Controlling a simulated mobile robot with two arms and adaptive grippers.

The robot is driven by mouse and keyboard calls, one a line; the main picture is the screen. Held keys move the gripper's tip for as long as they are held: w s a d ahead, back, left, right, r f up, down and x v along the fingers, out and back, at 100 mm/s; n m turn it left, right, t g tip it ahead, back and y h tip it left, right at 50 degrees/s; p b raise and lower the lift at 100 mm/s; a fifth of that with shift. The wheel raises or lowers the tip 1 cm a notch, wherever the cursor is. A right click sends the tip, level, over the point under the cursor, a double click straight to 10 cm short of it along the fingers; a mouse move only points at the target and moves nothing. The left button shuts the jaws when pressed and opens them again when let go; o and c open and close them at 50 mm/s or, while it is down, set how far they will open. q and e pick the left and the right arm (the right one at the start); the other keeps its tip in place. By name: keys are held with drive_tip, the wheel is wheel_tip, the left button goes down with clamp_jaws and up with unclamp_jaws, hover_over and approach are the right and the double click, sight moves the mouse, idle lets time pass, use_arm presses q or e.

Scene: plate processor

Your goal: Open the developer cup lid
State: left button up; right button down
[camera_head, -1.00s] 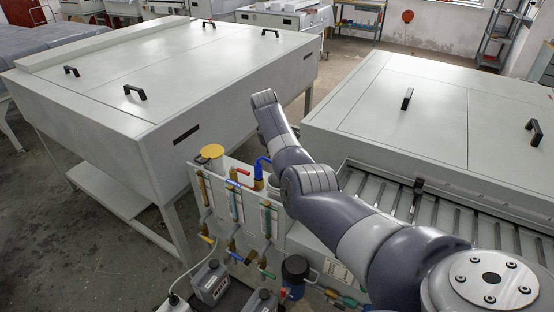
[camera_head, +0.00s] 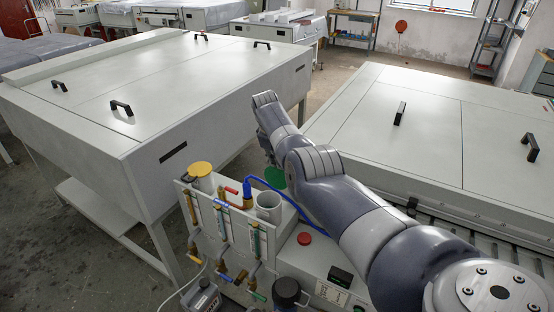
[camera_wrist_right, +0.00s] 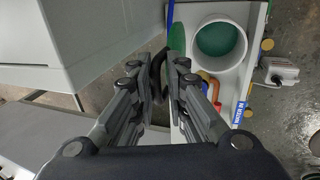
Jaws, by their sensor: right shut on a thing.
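My right gripper (camera_wrist_right: 166,62) is shut on the dark handle (camera_wrist_right: 157,75) of a green lid in the right wrist view. The green lid (camera_head: 274,177) shows in the head view just below my arm; a part of it also shows in the wrist view (camera_wrist_right: 177,38). The developer cup (camera_head: 269,205) is a pale, round, open-topped cup beside the lid. In the wrist view its wide mouth (camera_wrist_right: 218,43) is uncovered, with green inside. The lid is apart from the mouth. In the head view my arm hides most of the gripper. My left gripper is not in view.
A yellow lid (camera_head: 199,169) covers another cup to the left. A red button (camera_head: 304,238) is on the machine top. Large grey machines (camera_head: 150,100) flank my arm.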

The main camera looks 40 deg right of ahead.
drive_tip(key=shift+d+f, duration=0.1)
drive_tip(key=shift+d, duration=0.25)
drive_tip(key=c, duration=1.7)
unclamp_jaws()
drive_tip(key=shift+d, duration=0.1)
drive_tip(key=shift+w, duration=0.1)
drive_tip(key=shift+a+r, duration=0.25)
drive_tip(key=shift+r, duration=0.15)
drive_tip(key=v, duration=1)
drive_tip(key=shift+d+r, duration=0.1)
drive_tip(key=shift+r, duration=0.3)
